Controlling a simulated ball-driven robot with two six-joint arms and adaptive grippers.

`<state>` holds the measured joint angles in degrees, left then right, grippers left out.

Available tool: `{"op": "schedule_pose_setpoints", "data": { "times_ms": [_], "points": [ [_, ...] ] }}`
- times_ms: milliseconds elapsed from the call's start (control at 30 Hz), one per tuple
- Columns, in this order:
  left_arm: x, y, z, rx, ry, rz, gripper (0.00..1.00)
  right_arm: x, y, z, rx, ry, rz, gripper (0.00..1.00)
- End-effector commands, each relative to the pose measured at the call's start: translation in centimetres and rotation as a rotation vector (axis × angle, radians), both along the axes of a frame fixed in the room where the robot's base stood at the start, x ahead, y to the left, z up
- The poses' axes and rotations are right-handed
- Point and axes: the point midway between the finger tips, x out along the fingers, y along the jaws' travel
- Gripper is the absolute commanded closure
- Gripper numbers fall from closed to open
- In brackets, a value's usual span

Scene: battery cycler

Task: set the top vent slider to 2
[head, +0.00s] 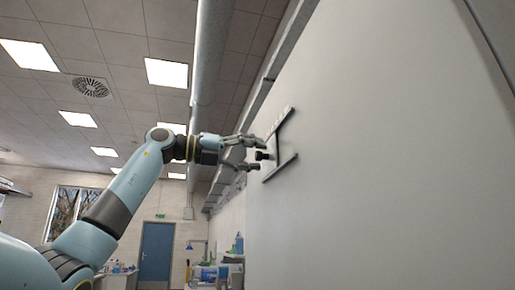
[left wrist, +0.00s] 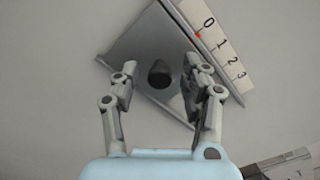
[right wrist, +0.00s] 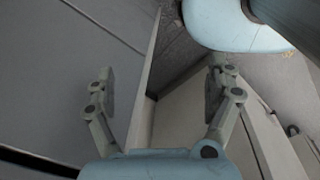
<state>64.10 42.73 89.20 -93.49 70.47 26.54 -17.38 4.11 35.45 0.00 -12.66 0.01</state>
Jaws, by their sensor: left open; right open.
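The top vent slider (head: 272,171) is on the big pale panel in the head view, with rails and a dark knob (head: 262,155) sticking out. In the left wrist view its grey plate (left wrist: 140,42) carries the round dark knob (left wrist: 160,74). Beside it is a white scale (left wrist: 226,52) reading 0 to 3, with a small red mark near the 0. My left gripper (head: 257,153) is open, its fingers on either side of the knob, apart from it as far as I can see. My right gripper (right wrist: 160,84) is open and empty, away from the slider.
A second white scale (left wrist: 292,166) and a dark part show at the lower right of the left wrist view. The pale panel (head: 400,150) is otherwise clear. Grey panels and a ledge lie around my right gripper. A blue door (head: 156,250) stands far back.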

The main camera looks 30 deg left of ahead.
Motion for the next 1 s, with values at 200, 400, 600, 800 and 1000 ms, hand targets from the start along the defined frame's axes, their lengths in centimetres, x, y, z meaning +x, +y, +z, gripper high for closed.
{"op": "schedule_pose_setpoints", "data": {
  "times_ms": [200, 400, 600, 800, 1000],
  "points": [
    [0.93, -0.79, -0.03, -0.002, 0.001, 0.000, 0.54, 0.23, -0.49, 0.55, -0.006, -0.003, 0.002, 0.12],
    [0.93, -0.79, -0.10, -0.001, 0.001, 0.000, 0.54, 0.38, -0.80, 0.53, -0.009, -0.005, 0.003, 0.12],
    [0.91, -0.78, -0.09, -0.001, 0.001, 0.000, 0.79, 0.42, -0.89, 0.54, -0.010, -0.006, 0.003, 0.12],
    [0.91, -0.78, -0.09, -0.001, 0.002, -0.001, 1.00, 0.45, -0.88, 0.54, -0.010, -0.007, 0.004, 0.12],
    [0.91, -0.77, -0.10, -0.001, 0.002, -0.001, 1.00, 0.46, -0.86, 0.54, -0.010, -0.007, 0.004, 0.12]
  ]
}}
